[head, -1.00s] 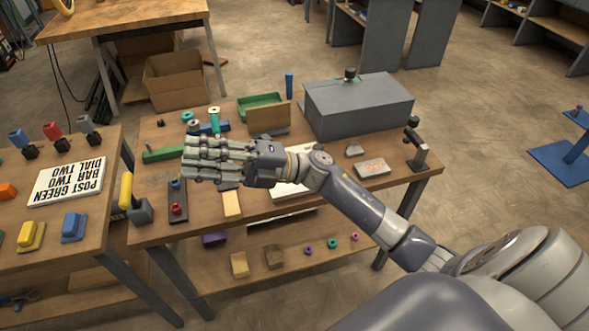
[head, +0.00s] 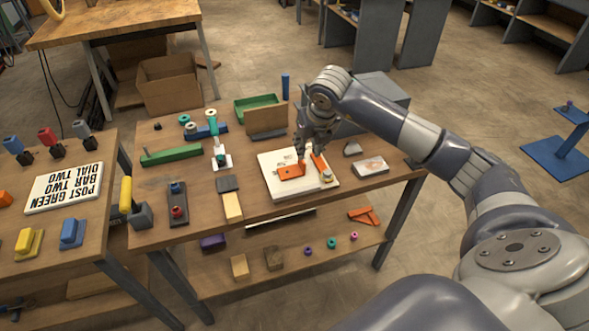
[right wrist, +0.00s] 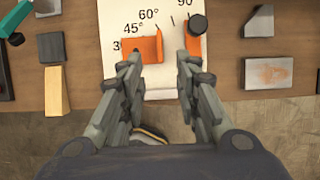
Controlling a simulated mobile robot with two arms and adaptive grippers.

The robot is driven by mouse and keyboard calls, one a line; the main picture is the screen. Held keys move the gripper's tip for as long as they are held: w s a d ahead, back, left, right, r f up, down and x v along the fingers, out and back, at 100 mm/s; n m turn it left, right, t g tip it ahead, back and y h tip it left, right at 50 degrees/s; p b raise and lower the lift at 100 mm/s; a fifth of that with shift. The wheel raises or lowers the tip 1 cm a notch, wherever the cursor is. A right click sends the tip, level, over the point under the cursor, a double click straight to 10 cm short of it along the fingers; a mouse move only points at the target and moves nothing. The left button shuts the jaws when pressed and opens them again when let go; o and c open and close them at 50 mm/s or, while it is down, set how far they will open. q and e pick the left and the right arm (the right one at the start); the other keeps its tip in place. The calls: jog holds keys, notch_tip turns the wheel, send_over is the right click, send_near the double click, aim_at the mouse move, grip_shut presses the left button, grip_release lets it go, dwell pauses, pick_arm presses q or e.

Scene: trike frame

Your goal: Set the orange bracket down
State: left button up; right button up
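A flat orange piece (head: 291,172) lies on the white board (head: 273,184), and a second orange strip (head: 319,164) slants beside it. I cannot tell whether they join as one bracket. My right gripper (head: 312,146) points down just above them. In the right wrist view its fingers (right wrist: 159,68) are apart, with bare board between them. There the orange piece (right wrist: 146,48) is by the left fingertip and the strip (right wrist: 193,44) by the right one. Contact is unclear. Another orange bracket (head: 363,216), angled, lies on the lower shelf. My left gripper is not in view.
A dark knob (right wrist: 197,24) stands on the board, which has printed angles. A grey box (head: 383,88) stands behind my right arm. A yellow block (head: 232,207) and a grey plate with an orange patch (head: 370,166) flank the board. A green tray (head: 257,106) is farther back.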

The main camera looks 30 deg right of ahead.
jog(key=p, duration=0.1)
send_near(291, 167)
jog(key=d, duration=0.2)
jog(key=s+d, duration=0.1)
jog(key=shift+f, duration=0.35)
jog(key=shift+w+f, duration=0.15)
jog(key=shift+f, duration=0.2)
jog(key=p+x, duration=0.1)
jog(key=x, duration=0.2)
jog(key=shift+w+a+p, duration=0.1)
jog(key=shift+w+p, duration=0.15)
jog(key=shift+p, duration=0.05)
jog(key=shift+w+f, duration=0.25)
jog(key=shift+f, duration=0.4)
jog(key=shift+r, duration=0.1)
grip_shut()
